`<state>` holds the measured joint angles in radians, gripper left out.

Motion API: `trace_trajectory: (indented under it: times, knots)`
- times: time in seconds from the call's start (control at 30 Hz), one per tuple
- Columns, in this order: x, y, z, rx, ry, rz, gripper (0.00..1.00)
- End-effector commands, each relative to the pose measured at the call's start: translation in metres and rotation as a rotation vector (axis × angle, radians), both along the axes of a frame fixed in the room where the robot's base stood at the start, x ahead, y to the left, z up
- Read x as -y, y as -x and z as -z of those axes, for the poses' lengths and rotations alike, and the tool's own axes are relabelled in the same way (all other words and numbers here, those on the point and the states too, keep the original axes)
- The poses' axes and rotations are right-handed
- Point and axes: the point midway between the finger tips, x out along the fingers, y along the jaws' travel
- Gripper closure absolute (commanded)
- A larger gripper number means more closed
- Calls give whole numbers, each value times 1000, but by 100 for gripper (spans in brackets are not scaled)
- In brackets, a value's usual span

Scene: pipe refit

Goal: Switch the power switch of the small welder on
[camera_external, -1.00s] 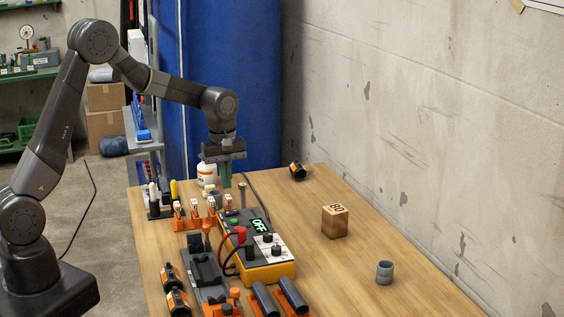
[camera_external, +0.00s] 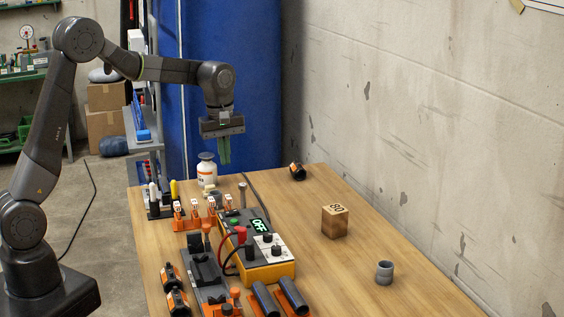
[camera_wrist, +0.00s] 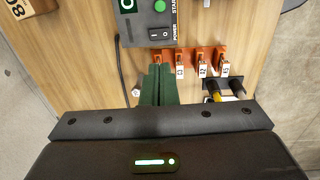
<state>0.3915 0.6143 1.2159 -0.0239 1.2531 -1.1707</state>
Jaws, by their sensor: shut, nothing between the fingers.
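The small welder (camera_external: 283,270) stands on the workbench, an orange-yellow box with a dark top and a display (camera_external: 260,225) reading OFF. In the wrist view its end (camera_wrist: 130,30) is at the top, with a green START button and the black rocker power switch (camera_wrist: 159,34), marked I and O, labelled POWER. I cannot tell from the picture which side of the switch is pressed. My gripper (camera_external: 225,166) is shut and empty, raised above the bench beyond the welder's far end. Its green fingers (camera_wrist: 158,68) show just below the switch in the wrist view, apart from it.
An orange rack with several labelled clips (camera_external: 195,217) stands beside the welder's far end. A white bottle (camera_external: 207,169) is behind it. A wooden block marked 80 (camera_external: 335,222) and a grey pipe piece (camera_external: 384,272) lie to the right, with bare bench around them.

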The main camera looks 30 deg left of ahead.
Motion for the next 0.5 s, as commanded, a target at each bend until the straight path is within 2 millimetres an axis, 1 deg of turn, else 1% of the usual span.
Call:
trace_trajectory:
  times: [0.03,0.13,0.5]
  knots:
    - [0,0,5,8,9,-1,100]
    - [0,0,6,27,27,0,100]
    - [0,1,-1,54,56,1,100]
